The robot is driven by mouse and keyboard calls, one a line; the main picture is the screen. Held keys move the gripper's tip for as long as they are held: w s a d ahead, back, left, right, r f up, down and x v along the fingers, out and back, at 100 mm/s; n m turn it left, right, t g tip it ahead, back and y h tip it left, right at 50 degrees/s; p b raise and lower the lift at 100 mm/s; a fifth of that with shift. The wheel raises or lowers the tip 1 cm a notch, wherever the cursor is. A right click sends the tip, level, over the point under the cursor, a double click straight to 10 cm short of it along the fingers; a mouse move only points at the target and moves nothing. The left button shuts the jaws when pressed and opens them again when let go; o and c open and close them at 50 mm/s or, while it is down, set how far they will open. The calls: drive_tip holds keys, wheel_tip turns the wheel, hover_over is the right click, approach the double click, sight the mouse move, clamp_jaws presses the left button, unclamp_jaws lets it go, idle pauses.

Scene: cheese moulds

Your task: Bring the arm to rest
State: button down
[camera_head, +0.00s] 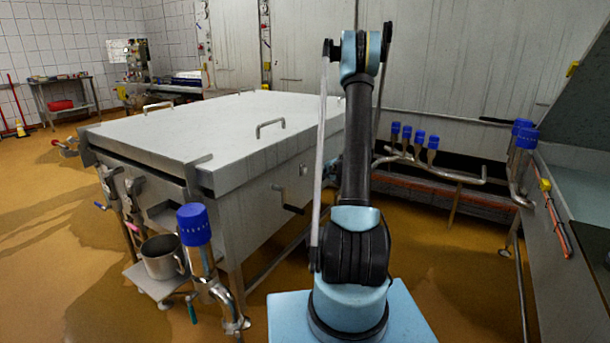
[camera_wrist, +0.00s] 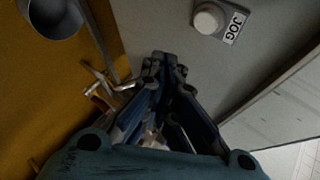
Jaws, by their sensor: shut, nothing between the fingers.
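My arm (camera_head: 355,160) stands nearly upright in the middle of the head view, on its light-blue base. My gripper is not visible there. In the wrist view my gripper (camera_wrist: 165,62) points away from the camera, with its dark fingers together at the tips and nothing between them. It shows in front of a grey panel (camera_wrist: 165,30) with a round pale button (camera_wrist: 209,19) and a "JOG" label. I cannot tell the distance to the panel.
A large steel vat with a flat lid (camera_head: 230,130) stands left of my arm. A metal mug (camera_head: 162,257) and a blue-capped pipe (camera_head: 195,225) are at its front. Blue-capped valves (camera_head: 418,138) and a steel unit (camera_head: 580,200) are at right. Ochre floor lies open at left (camera_head: 50,190).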

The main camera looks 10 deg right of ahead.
drive_tip(key=shift+r, duration=0.1)
drive_tip(key=s+a+r+n+g, duration=0.25)
drive_tip(key=s+r, duration=0.25)
drive_tip(key=s, duration=0.3)
drive_tip(key=s+a+r+n+g, duration=0.1)
drive_tip(key=s+a+r+n, duration=0.1)
drive_tip(key=s+a+r, duration=0.35)
drive_tip(key=s+a+r+n+g, duration=0.1)
drive_tip(key=s+a+r+n, duration=0.15)
drive_tip(key=s, duration=0.65)
drive_tip(key=s+f+n+g+h, duration=0.1)
drive_tip(key=s+f+n+g, duration=0.1)
drive_tip(key=s, duration=1.4)
drive_tip(key=s+d+f+n+g+h, duration=0.1)
drive_tip(key=s+n, duration=0.3)
drive_tip(key=s, duration=1.2)
drive_tip(key=shift+s+d+f+n+g+h, duration=0.15)
drive_tip(key=shift+s+f+n+g+h, duration=0.25)
drive_tip(key=shift+g+h, duration=0.3)
drive_tip(key=shift+w+f, duration=0.15)
drive_tip(key=shift+w, duration=0.3)
